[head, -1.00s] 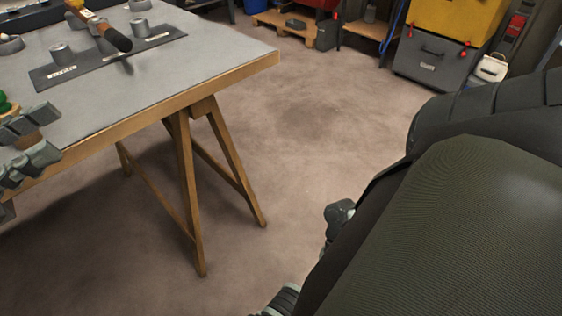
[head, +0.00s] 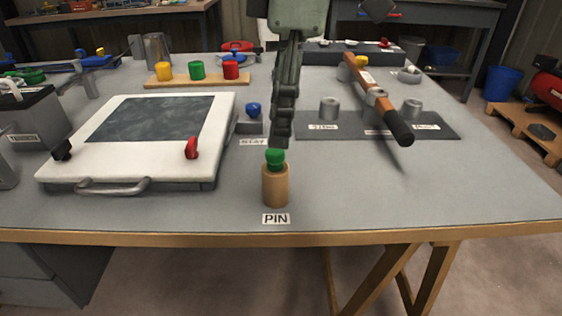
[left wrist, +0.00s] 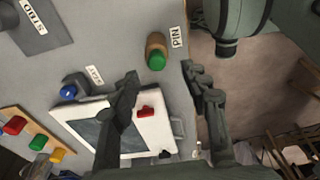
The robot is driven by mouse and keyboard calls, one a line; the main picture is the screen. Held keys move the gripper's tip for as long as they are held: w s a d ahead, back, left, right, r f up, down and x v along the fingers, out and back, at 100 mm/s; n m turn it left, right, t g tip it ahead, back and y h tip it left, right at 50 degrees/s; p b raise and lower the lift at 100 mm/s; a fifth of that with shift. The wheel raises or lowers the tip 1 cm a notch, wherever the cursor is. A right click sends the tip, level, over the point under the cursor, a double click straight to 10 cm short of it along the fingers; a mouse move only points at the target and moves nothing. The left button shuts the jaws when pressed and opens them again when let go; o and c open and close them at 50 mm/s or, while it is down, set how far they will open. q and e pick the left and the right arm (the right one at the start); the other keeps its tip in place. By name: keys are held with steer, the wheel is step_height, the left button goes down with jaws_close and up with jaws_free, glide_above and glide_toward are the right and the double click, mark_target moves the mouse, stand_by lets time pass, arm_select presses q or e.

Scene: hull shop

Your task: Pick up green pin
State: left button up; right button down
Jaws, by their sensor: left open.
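The green pin (head: 274,157) stands upright in a wooden cylinder holder (head: 275,188) near the front edge of the bench, behind a PIN label (head: 276,219). My left gripper (head: 281,143) comes down from the top of the head view, its fingertips appearing just above and behind the pin's green top. Seen edge-on there, its fingers overlap. In the left wrist view my left gripper (left wrist: 160,74) is open and empty, with its fingers apart. The green pin (left wrist: 157,60) shows between and slightly beyond the fingertips. My right gripper is not in view.
A white framed panel (head: 222,130) with a red knob (head: 191,147) lies left of the pin. A blue knob (head: 253,109) is behind it. The bench front right is clear.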

mark_target(275, 151)
arm_select(q)
steer(key=f, duration=0.5)
steer(key=shift+w+a, duration=0.25)
steer(key=shift+a, duration=0.05)
jaws_close()
